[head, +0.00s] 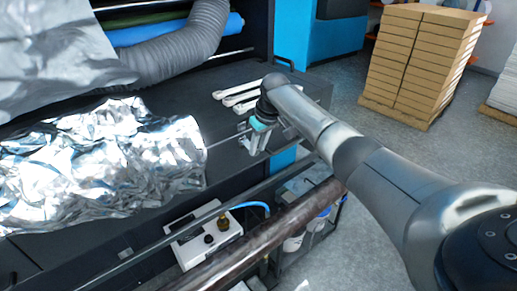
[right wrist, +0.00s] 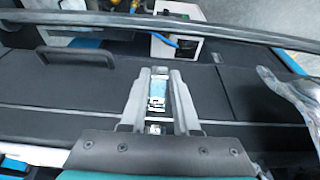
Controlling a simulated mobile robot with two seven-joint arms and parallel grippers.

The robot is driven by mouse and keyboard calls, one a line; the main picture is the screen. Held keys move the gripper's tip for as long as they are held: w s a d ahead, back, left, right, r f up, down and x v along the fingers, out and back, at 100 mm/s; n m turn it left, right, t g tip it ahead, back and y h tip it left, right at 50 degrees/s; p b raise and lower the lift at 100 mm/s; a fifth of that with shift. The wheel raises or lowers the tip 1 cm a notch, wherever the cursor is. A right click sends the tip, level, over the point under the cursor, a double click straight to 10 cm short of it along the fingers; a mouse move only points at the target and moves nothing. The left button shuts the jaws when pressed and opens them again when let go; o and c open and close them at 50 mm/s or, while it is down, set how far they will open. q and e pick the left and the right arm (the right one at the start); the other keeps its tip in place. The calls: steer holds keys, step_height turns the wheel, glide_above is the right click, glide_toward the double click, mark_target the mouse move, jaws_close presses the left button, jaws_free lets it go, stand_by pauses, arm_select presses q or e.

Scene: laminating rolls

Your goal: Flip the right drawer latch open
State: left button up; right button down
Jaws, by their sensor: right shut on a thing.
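My right gripper (head: 257,144) reaches down to the front edge of the black machine top in the head view. In the right wrist view its two grey fingers (right wrist: 159,75) are shut on the latch (right wrist: 157,91), a small silver metal piece with bluish reflections on the dark drawer front (right wrist: 70,92). The fingers stand on either side of the latch, which lies in line with them. The fingers hide its sides, and I cannot tell how far it is turned. In the head view the gripper largely covers the latch. My left gripper is out of view.
Crumpled silver film (head: 100,165) covers the machine's left side. White wrenches (head: 238,92) lie behind my gripper. A brown roller (head: 285,222) and a white box with gauges (head: 203,238) are below. A black handle (right wrist: 75,57) is left of the latch. Stacked cartons (head: 415,65) stand on the floor.

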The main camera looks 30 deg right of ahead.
steer(key=shift+w+r+g, duration=0.2)
steer(key=shift+r+g, duration=0.25)
steer(key=shift+g, duration=0.45)
steer(key=c, duration=0.6)
jaws_free()
steer(key=shift+c, duration=0.2)
steer(key=shift+r, duration=0.1)
step_height(320, 180, up, 15)
steer(key=s+b, duration=0.2)
steer(key=shift+s, duration=0.2)
